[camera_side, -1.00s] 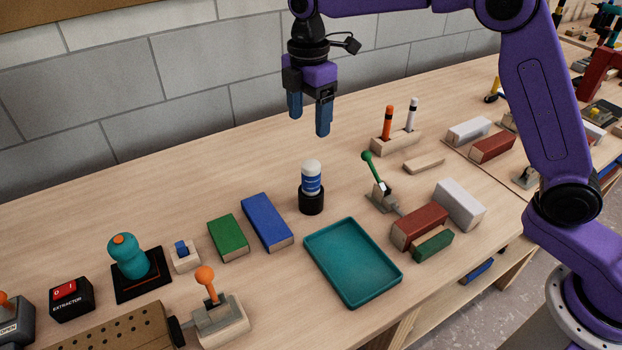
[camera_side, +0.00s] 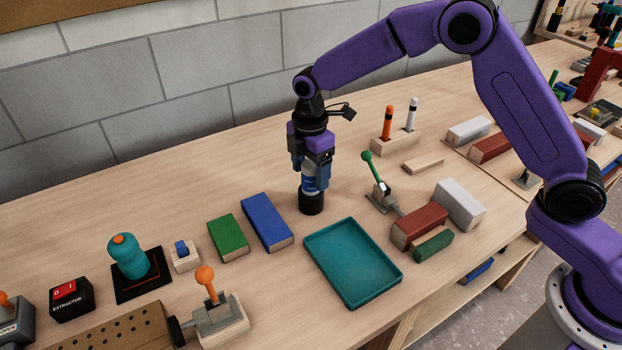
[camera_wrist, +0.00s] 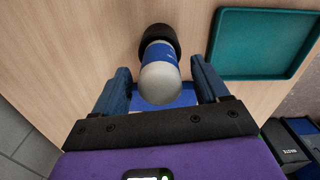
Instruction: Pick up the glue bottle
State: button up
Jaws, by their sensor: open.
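The glue bottle (camera_side: 309,184), white with a blue label and a rounded white top, stands upright in a black round holder (camera_side: 311,203). In the wrist view the bottle (camera_wrist: 160,78) shows from above, with the black holder (camera_wrist: 160,38) beyond it. My gripper (camera_side: 312,179) points down over the bottle, its blue fingers on either side of it. In the wrist view my gripper (camera_wrist: 162,82) is open, and gaps show between the bottle and both fingers. The upper bottle is partly hidden by my gripper in the side view.
An empty teal tray (camera_side: 352,262) lies just right and in front of the holder. Blue (camera_side: 267,222) and green (camera_side: 228,238) blocks lie to the left. A green-handled lever (camera_side: 377,184) and a marker stand (camera_side: 396,141) are to the right.

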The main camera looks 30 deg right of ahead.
jog(key=shift+f, duration=0.9)
jog(key=c, duration=1.1)
jog(key=shift+r, duration=0.1)
jog(key=shift+c, duration=0.2)
jog(key=shift+r, duration=0.85)
jog(key=s+d+r, duration=0.2)
jog(key=s+r, duration=0.3)
jog(key=s, duration=0.1)
jog(key=s+d+r, duration=0.3)
jog(key=s+r, duration=0.3)
jog(key=s, duration=0.1)
jog(key=shift+d, duration=0.3)
